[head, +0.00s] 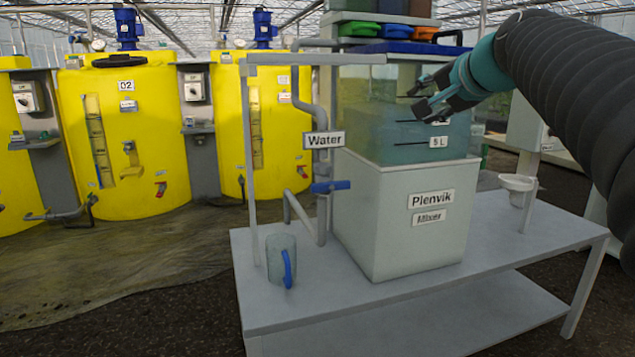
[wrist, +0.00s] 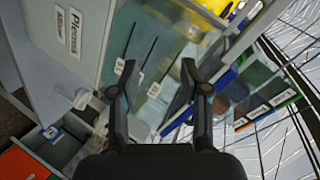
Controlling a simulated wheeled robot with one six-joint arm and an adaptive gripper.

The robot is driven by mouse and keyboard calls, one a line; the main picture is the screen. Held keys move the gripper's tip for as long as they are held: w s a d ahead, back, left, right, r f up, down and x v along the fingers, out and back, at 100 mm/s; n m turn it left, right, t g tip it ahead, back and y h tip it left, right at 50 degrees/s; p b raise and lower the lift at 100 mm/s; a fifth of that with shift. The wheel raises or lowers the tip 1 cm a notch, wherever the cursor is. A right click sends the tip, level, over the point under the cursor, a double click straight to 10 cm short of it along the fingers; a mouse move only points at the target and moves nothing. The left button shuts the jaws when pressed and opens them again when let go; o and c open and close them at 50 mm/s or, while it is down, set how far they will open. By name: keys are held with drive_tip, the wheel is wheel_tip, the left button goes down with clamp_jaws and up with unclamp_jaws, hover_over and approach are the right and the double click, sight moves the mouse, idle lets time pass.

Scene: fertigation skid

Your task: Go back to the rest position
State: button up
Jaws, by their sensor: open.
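My gripper (head: 424,97) is open and empty in the head view. It is in front of the upper right part of the mixer's clear tank (head: 380,135), near the 5 L mark. The wrist view shows both fingers of my gripper (wrist: 155,85) spread apart with nothing between them, and the tank with its level lines behind them. The mixer's pale base (head: 390,235) carries the Plenvik Mixer labels. My arm reaches in from the right edge of the head view.
A grey bench (head: 340,310) bears the mixer, a clear jug with a blue handle (head: 281,260) and a white cup-like holder (head: 516,186). A water pipe with a blue valve (head: 330,187) stands left of the mixer. Yellow tanks (head: 120,150) stand behind. Coloured bins (head: 396,31) sit above the mixer.

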drive_tip(key=s+f+n+g+h, duration=0.15)
drive_tip(key=s+f, duration=0.35)
drive_tip(key=f, duration=0.5)
drive_tip(key=s+f+n+g, duration=0.3)
drive_tip(key=s+f, duration=0.2)
drive_tip(key=f, duration=0.5)
drive_tip(key=s+a+f+n+g, duration=0.1)
drive_tip(key=s+a+f+n, duration=0.1)
drive_tip(key=s+f, duration=0.6)
drive_tip(key=s+a+f+n+g+h, duration=0.1)
drive_tip(key=s+f+n+g, duration=0.1)
drive_tip(key=s+f, duration=0.7)
drive_tip(key=shift+s+a+f+n, duration=0.2)
drive_tip(key=shift+s+a+n, duration=0.25)
drive_tip(key=shift+s, duration=0.75)
